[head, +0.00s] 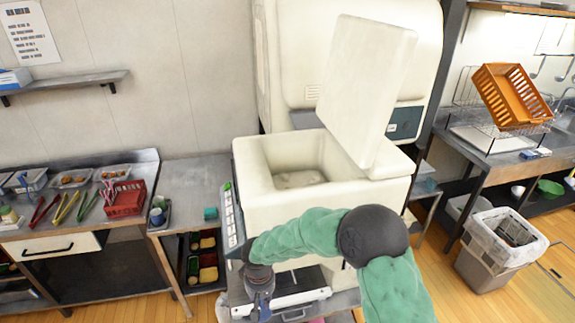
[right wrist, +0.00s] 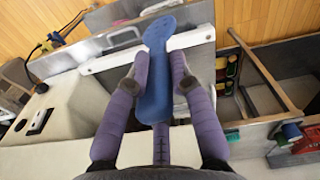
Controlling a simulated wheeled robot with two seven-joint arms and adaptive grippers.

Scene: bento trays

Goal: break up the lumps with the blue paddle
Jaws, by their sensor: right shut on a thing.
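The blue paddle (right wrist: 156,75) sits between the purple fingers of my right gripper (right wrist: 159,78) in the right wrist view, its broad end pointing away. In the head view my right gripper (head: 262,294) is low, in front of the white machine, with the paddle mostly hidden there. The white machine (head: 258,197) has its lid (head: 365,85) raised. Pale contents (head: 300,179) lie at the bottom of its square opening; single lumps cannot be made out. The gripper is outside and below that opening. My left gripper is not in view.
Bento trays (head: 207,258) lie on a shelf below. A red basket (head: 126,199) is further left. A lined bin (head: 490,262) stands on the floor at right.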

